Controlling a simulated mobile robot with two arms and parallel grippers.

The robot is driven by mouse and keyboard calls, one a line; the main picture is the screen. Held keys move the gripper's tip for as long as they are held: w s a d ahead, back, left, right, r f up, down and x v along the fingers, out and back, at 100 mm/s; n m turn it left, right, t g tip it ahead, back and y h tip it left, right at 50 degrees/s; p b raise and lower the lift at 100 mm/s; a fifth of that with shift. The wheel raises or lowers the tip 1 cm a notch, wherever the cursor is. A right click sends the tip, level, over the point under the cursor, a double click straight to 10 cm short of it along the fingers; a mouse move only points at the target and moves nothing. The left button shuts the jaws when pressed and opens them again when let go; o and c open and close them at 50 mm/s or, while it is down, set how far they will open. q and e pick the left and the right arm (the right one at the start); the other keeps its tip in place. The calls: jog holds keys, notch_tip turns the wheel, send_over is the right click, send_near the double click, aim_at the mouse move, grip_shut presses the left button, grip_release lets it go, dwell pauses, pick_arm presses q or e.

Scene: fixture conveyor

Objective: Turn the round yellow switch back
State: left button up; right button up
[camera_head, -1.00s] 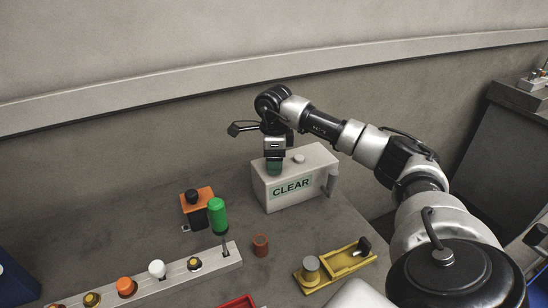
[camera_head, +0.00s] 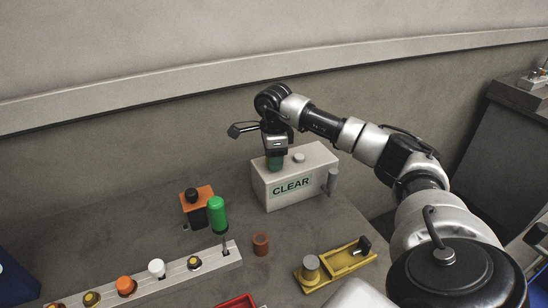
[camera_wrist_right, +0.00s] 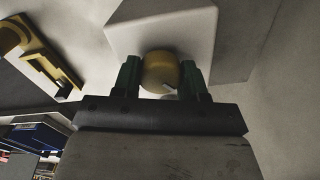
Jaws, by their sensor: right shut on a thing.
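The round yellow switch (camera_wrist_right: 160,72) sits on a white box and shows between the two green fingers of my right gripper (camera_wrist_right: 161,80) in the right wrist view. The fingers are shut on it from both sides. In the head view my right gripper (camera_head: 275,163) points down at the left end of the top of the white box (camera_head: 316,160), which is marked CLEAR. The switch is hidden behind the fingers there. My left gripper is not in view.
A small white knob (camera_head: 298,158) is on the box top, and a grey cylinder (camera_head: 332,180) is at its right end. A yellow fixture (camera_head: 345,261), an orange-topped box (camera_head: 197,205), a green cylinder (camera_head: 217,215) and a strip of buttons (camera_head: 178,274) stand nearer on the bench.

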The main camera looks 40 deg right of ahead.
jog(key=n, duration=1)
jog(key=shift+w+b, duration=0.1)
jog(key=shift+b, duration=0.2)
dwell(0.4)
jog(key=o, duration=0.9)
notch_tip(320, 180, up, 11)
jog(key=shift+f+b, duration=0.1)
jog(key=shift+b, duration=0.45)
